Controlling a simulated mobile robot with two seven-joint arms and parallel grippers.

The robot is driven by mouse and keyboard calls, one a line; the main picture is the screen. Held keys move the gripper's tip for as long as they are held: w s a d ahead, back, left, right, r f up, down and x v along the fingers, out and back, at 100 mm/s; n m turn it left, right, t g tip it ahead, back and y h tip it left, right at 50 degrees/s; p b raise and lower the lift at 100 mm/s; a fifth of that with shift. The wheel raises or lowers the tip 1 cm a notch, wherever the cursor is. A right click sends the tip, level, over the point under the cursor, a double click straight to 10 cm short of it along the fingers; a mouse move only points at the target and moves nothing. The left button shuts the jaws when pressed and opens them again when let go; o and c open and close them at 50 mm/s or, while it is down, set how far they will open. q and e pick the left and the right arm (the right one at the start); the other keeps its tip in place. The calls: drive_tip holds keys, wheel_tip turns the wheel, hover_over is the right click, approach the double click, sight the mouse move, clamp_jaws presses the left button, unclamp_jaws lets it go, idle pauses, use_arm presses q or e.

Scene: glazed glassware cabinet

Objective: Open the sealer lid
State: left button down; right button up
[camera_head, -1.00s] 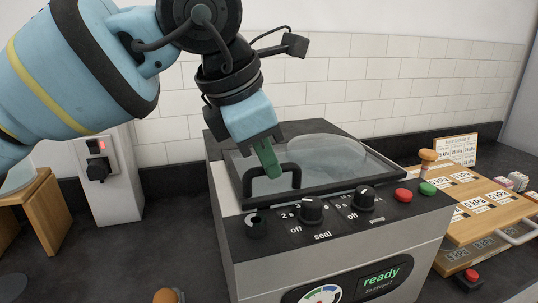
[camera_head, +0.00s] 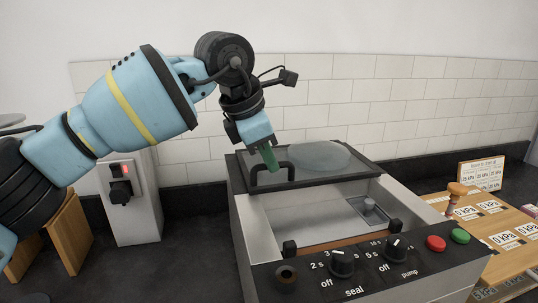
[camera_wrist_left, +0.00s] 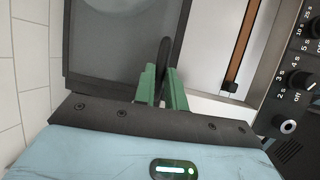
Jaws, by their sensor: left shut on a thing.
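The sealer (camera_head: 245,225) stands on the counter, a light metal box with a black control panel. Its dark-framed glass lid (camera_head: 325,158) is off the front of the chamber, towards the back, leaving the chamber (camera_head: 320,210) open to view. A black handle (camera_head: 291,172) is on the lid's front left part. My left gripper (camera_head: 268,158) is shut on this handle. In the left wrist view, the green fingers of the left gripper (camera_wrist_left: 163,88) are on both sides of the handle (camera_wrist_left: 165,52), with the lid (camera_wrist_left: 112,45) beyond. My right gripper is in neither view.
The front panel has two black knobs (camera_head: 341,262), a red button (camera_head: 436,243) and a green button (camera_head: 460,236). A wooden board with labels (camera_head: 490,215) is at the right. A wall box (camera_head: 130,200) stands behind at the left. A tiled wall is close behind the sealer.

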use_arm(q)
drive_tip(key=shift+r, duration=0.1)
drive_tip(key=c, duration=1.5)
unclamp_jaws()
drive_tip(key=shift+o, duration=0.2)
drive_tip(key=shift+s, duration=0.1)
drive_tip(key=v, duration=0.7)
drive_tip(key=shift+r, duration=0.3)
drive_tip(key=shift+s+a+f, duration=0.1)
drive_tip(key=shift+s+a, duration=0.05)
